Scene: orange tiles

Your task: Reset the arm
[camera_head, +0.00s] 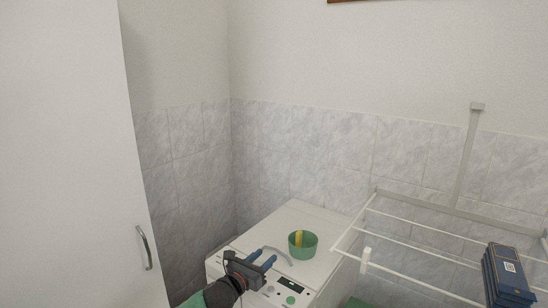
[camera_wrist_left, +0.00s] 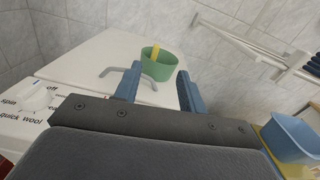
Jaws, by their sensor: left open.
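My left gripper (camera_head: 263,261) is open and empty, above the front part of the white washing machine's top (camera_head: 302,219). Its two blue fingers stand apart in the left wrist view (camera_wrist_left: 158,86). A green bowl (camera_head: 302,250) with a yellow item (camera_head: 298,239) in it stands on the machine, to the right of and beyond the fingers. The bowl also shows beyond the fingers in the left wrist view (camera_wrist_left: 158,66). A grey curved handle (camera_head: 277,252) lies between the gripper and the bowl. My right gripper is not in view.
A white door with a metal handle (camera_head: 144,247) is at the left. A blue container (camera_wrist_left: 291,137) shows at the right of the left wrist view. Tiled walls close off the back.

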